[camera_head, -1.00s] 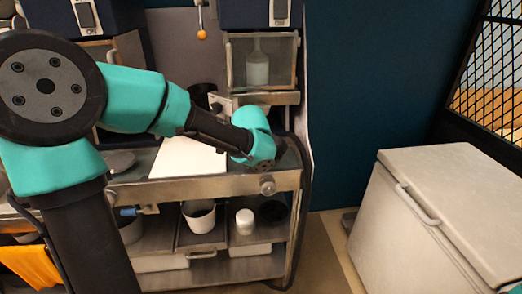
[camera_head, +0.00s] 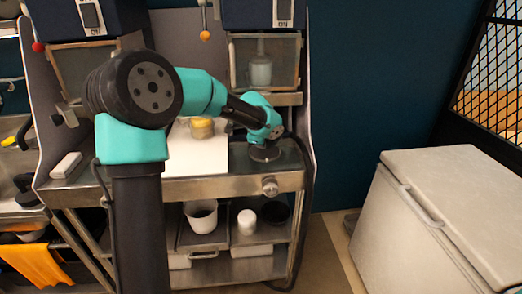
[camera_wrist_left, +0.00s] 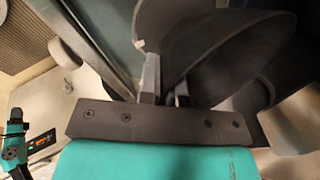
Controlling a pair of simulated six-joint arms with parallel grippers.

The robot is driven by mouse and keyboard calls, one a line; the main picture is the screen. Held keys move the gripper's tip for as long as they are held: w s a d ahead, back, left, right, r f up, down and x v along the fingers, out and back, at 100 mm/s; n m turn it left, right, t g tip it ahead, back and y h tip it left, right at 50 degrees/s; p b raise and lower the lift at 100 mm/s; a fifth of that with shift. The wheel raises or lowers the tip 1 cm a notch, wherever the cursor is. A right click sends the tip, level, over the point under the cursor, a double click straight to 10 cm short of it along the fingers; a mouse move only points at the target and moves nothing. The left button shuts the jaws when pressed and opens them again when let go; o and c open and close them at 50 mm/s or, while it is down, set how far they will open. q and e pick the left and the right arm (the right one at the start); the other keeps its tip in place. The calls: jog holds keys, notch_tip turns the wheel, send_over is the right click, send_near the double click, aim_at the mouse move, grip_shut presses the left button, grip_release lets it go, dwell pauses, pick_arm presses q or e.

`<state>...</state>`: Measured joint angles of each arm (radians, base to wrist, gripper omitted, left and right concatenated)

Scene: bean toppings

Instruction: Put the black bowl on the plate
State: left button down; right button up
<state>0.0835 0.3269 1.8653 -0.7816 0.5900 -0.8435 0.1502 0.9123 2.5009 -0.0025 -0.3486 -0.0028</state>
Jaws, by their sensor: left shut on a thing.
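My left gripper (camera_wrist_left: 167,88) is shut on a thin wall of a dark bowl (camera_wrist_left: 225,52), which looks like the black bowl and sits tilted in the wrist view. In the head view my left wrist (camera_head: 262,125) is at the right side of the counter. A dark round shape (camera_head: 265,153) shows just below it; I cannot tell whether this is the bowl or part of my gripper. I cannot pick out the plate with certainty; my left arm covers part of the counter. My right gripper is not in view.
A white board (camera_head: 195,155) lies mid-counter, with a yellow-topped container (camera_head: 202,127) at its back. A white pot (camera_head: 201,216) and a small white jar (camera_head: 247,222) stand on the lower shelf. A white chest (camera_head: 440,215) stands at the right.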

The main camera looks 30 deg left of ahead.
pick_arm(q)
jog(key=shift+w+a+f, duration=0.25)
jog(key=shift+w+f, duration=0.05)
jog(key=shift+w, duration=0.05)
jog(key=shift+f, duration=1.55)
jog(key=shift+f, duration=0.1)
jog(key=c, duration=1.3)
grip_release()
jog(key=shift+s+r, duration=0.15)
jog(key=shift+r, duration=0.45)
jog(key=v, duration=1.1)
